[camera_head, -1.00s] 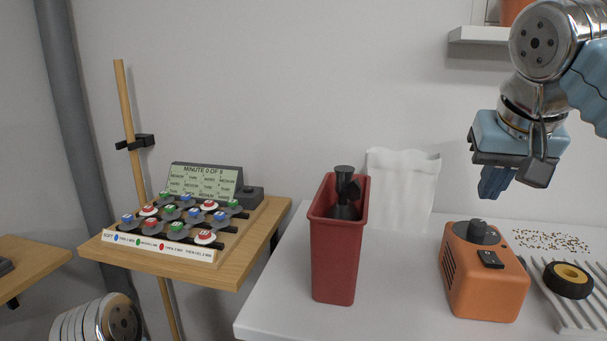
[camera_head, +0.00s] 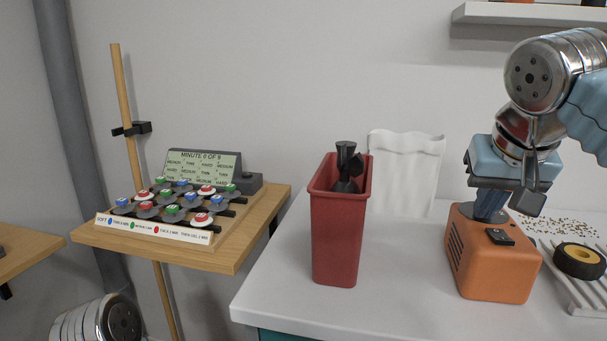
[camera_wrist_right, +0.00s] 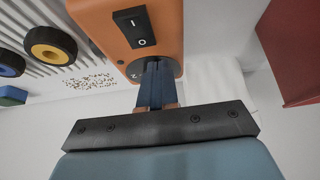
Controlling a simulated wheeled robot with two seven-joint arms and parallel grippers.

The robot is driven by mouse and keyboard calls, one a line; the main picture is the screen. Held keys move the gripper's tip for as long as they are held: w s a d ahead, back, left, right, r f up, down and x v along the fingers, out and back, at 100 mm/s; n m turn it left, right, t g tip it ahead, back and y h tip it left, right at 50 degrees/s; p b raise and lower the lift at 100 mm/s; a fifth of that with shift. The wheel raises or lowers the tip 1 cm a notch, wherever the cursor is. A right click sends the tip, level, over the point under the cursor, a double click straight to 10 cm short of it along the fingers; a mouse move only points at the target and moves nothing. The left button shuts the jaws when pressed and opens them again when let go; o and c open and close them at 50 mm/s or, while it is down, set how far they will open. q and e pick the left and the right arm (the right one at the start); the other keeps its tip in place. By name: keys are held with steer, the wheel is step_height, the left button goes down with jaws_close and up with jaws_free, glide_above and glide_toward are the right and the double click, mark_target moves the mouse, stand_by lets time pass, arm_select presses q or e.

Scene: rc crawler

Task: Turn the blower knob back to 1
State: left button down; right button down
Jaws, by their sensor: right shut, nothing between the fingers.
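The orange blower (camera_head: 492,262) stands on the white bench at the right, with a black rocker switch (camera_head: 499,237) on its top. Its dark round knob (camera_head: 468,209) is mostly hidden behind my right gripper (camera_head: 487,217). The gripper points down with its blue fingers closed together over the knob. In the right wrist view the shut fingers (camera_wrist_right: 154,84) reach the knob end of the blower (camera_wrist_right: 170,25); the knob is largely covered and its setting cannot be read. My left gripper is not in view; only a metal part of my left arm shows at the bottom left.
A red bin (camera_head: 338,235) holding a black object stands left of the blower. A white bag (camera_head: 405,175) is behind. A ribbed rack (camera_head: 590,297) with a black-and-yellow wheel (camera_head: 579,261) lies to the right, near scattered granules (camera_head: 556,226). A wooden stand (camera_head: 225,259) holds a display and coloured discs.

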steer(key=shift+d+r+p, duration=0.1)
steer(key=shift+d+p, duration=0.15)
steer(key=shift+p, duration=0.05)
stand_by(0.4)
steer(key=shift+s+d, duration=0.2)
steer(key=shift+d, duration=0.05)
steer(key=shift+d+p, duration=0.35)
steer(key=shift+p, duration=0.15)
